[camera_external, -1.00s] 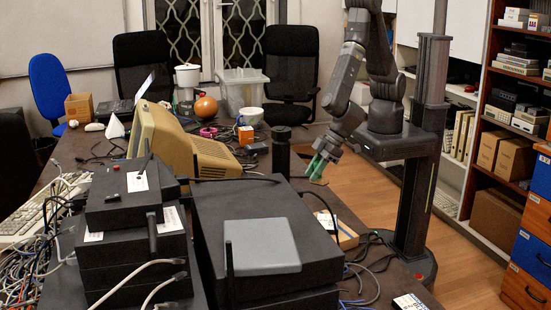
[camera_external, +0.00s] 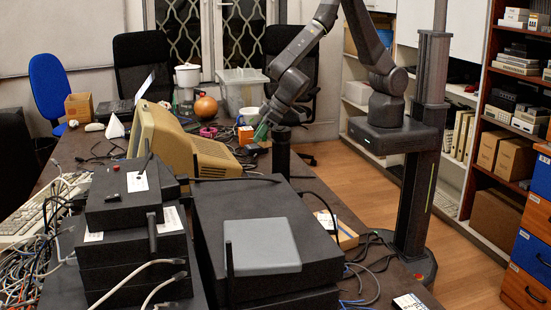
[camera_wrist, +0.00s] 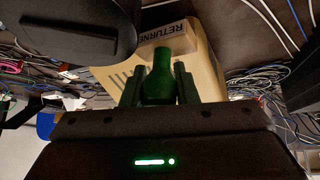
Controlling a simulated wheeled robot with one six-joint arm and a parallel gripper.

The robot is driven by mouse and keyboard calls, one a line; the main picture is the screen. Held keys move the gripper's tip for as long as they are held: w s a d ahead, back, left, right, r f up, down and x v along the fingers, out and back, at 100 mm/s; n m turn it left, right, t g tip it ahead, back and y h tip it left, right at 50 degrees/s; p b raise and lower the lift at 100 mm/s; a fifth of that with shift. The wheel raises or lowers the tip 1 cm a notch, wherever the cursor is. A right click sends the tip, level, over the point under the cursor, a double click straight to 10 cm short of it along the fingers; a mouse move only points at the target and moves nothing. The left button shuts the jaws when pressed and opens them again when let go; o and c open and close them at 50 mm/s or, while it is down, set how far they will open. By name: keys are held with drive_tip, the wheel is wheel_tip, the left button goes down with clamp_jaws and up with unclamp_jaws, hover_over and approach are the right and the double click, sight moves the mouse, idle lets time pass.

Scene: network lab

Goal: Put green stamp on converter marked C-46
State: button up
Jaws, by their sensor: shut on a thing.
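My gripper (camera_external: 262,131) is above the far part of the long desk, just up and left of the black upright cylinder. It is shut on the green stamp; the stamp's green handle (camera_wrist: 160,80) stands between the two fingers in the wrist view. A pale label reading "RETURNE…" (camera_wrist: 164,38) shows at the stamp's far end. In the external view only a bit of green shows at the fingertips. No C-46 mark can be read in either view, so I cannot tell which device is that converter.
The black cylinder (camera_external: 281,155) stands close below my arm. Stacked black boxes (camera_external: 130,240) and a grey-topped box (camera_external: 262,247) fill the near desk. Cables lie around.

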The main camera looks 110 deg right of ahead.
drive_tip(key=d+f+h+p, duration=0.1)
drive_tip(key=d, duration=1.7)
drive_tip(key=m+h+b, duration=0.1)
drive_tip(key=m+b, duration=0.1)
drive_tip(key=b, duration=0.5)
hover_over(253, 145)
wheel_tip(253, 145, down, 12)
drive_tip(key=shift+a+f, duration=0.1)
drive_tip(key=shift+f, duration=0.1)
drive_tip(key=o, duration=1)
